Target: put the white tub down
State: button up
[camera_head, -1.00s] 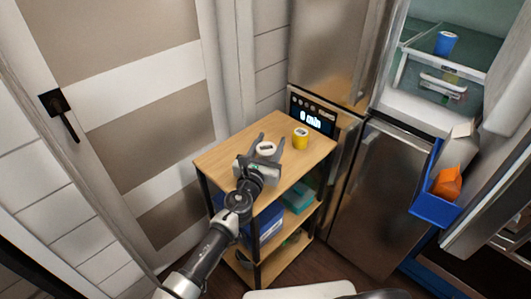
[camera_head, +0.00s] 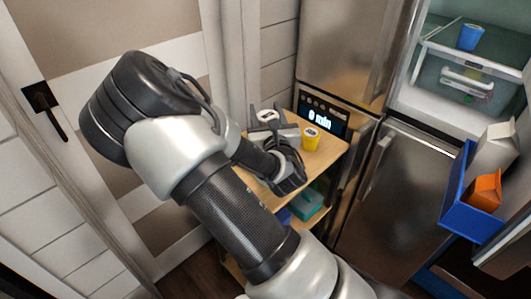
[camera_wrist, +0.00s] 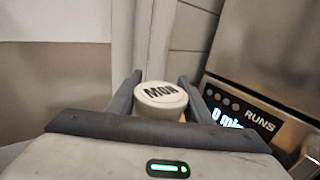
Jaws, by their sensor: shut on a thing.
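The white tub (camera_head: 268,117) has a pale lid with dark lettering. It is between the fingers of my gripper (camera_head: 266,121), over the back part of the wooden shelf top (camera_head: 325,154).
A yellow tub (camera_head: 311,138) stands just right of my gripper on the shelf top. A black display panel (camera_head: 322,115) is behind it. A teal box (camera_head: 308,204) lies on the shelf below. An open fridge with a blue cup (camera_head: 471,37) and a blue bin (camera_head: 459,204) are at right.

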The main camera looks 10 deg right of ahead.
notch_tip(320, 180, down, 10)
jog(key=b, duration=0.3)
jog(key=shift+w+r, duration=0.1)
jog(key=shift+r, duration=0.1)
jog(key=o, duration=1.2)
jog(key=shift+o, duration=0.2)
